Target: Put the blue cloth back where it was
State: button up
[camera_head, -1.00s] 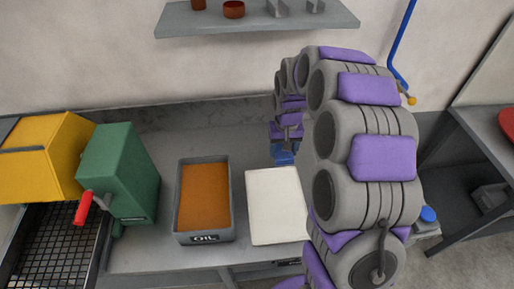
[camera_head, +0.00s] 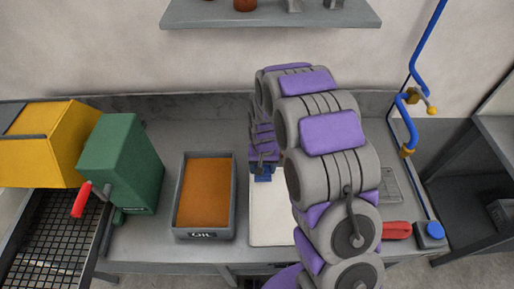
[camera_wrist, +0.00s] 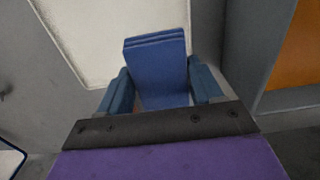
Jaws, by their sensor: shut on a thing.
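The blue cloth (camera_wrist: 157,70) is a folded, layered block and stands out between my fingertips in the wrist view. My gripper (camera_wrist: 160,88) is shut on it, with one blue finger on each side. In the head view my gripper (camera_head: 263,172) is over the far part of a white mat (camera_head: 268,230), and the cloth cannot be told clearly from the blue fingers there. In the wrist view the mat (camera_wrist: 110,35) lies beyond and to the left of the cloth. Whether the cloth touches anything below is not clear.
An oil tray (camera_head: 234,205) stands just left of the mat. A green machine (camera_head: 128,160) with a red handle (camera_head: 82,199) is farther left, beside a yellow box (camera_head: 45,140). A red object (camera_head: 397,230), a blue knob (camera_head: 430,232) and a blue pipe (camera_head: 411,140) are at right. A shelf (camera_head: 270,18) hangs above.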

jog(key=a+f, duration=0.2)
jog(key=shift+a+f, duration=0.1)
jog(key=shift+a, duration=0.2)
jog(key=w, duration=0.4)
jog(key=w+b, duration=0.1)
jog(key=w, duration=0.4)
jog(key=w+f, duration=0.1)
jog(key=w, duration=0.3)
jog(key=shift+w+a+f+b, duration=0.1)
jog(key=shift+w+a+b, duration=0.1)
jog(key=shift+b, duration=0.1)
jog(key=shift+w+d, duration=0.1)
jog(key=shift+w, duration=0.45)
jog(key=shift+w+d, duration=0.15)
jog(key=shift+d, duration=0.05)
notch_tip(320, 180, down, 4)
jog(key=shift+w+a+r+b, duration=0.1)
jog(key=shift+a+r+b, duration=0.05)
jog(key=shift+b, duration=0.4)
jog(key=shift+a+r, duration=0.1)
jog(key=o, duration=1)
